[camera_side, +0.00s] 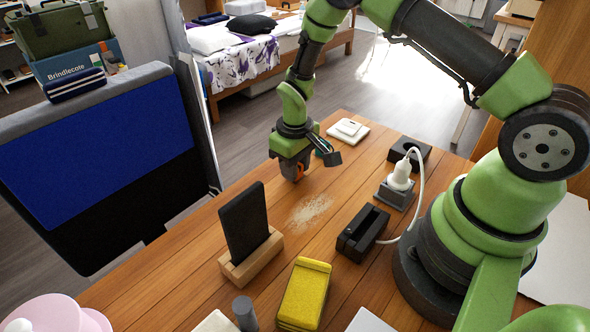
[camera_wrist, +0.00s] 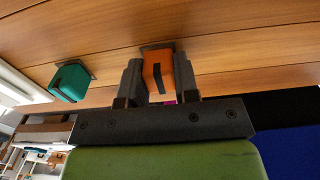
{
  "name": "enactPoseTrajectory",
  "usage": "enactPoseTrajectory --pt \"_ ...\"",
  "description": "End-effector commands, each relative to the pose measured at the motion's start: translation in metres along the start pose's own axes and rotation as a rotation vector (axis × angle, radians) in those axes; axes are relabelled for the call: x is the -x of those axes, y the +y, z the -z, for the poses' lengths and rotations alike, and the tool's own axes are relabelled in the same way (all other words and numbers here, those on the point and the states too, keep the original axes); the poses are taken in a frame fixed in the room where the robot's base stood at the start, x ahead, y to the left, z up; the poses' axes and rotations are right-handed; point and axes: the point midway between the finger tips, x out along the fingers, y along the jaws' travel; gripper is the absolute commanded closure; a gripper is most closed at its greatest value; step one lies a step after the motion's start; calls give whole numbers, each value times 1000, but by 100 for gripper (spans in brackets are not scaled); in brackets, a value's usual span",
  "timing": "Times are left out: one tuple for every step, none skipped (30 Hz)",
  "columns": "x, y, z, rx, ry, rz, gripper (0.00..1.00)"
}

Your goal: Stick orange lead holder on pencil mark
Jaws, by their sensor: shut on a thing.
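The orange lead holder (camera_wrist: 155,72) is an orange block with a dark slot and a dark plate at its far end. My gripper (camera_wrist: 157,66) is shut on it, one finger on each side. In the side view my gripper (camera_side: 292,170) points down low over the wooden table, with a bit of orange between its fingers. I cannot tell whether the holder touches the table. A teal holder (camera_wrist: 70,82) with a similar dark plate is apart, to the left in the wrist view. I cannot make out the pencil mark in either view.
On the table (camera_side: 170,270) are a phone-like black slab in a wooden stand (camera_side: 250,258), a yellow case (camera_side: 304,294), a black box (camera_side: 362,232), a plug in a socket block (camera_side: 397,192) and a white switch plate (camera_side: 348,131). Pale dust (camera_side: 311,211) lies mid-table.

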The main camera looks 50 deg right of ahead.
Motion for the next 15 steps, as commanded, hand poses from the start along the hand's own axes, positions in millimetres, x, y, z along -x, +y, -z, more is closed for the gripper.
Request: enactPoseTrajectory --pt "-1 0 0 0 0 0 69" --pt "0 0 0 0 0 0 62" --pt "0 0 0 0 0 0 53" --pt "0 0 0 0 0 0 46" --pt "0 0 0 0 0 0 42" --pt "0 0 0 0 0 0 42" --pt "0 0 0 0 0 0 42" --pt "0 0 0 0 0 0 42" --pt "0 0 0 0 0 0 42" --pt "0 0 0 0 0 0 42" --pt "0 0 0 0 0 0 42" --pt "0 0 0 0 0 0 42" --pt "0 0 0 0 0 0 42" --pt "1 0 0 0 0 0 42" --pt "3 0 0 0 1 0 42"
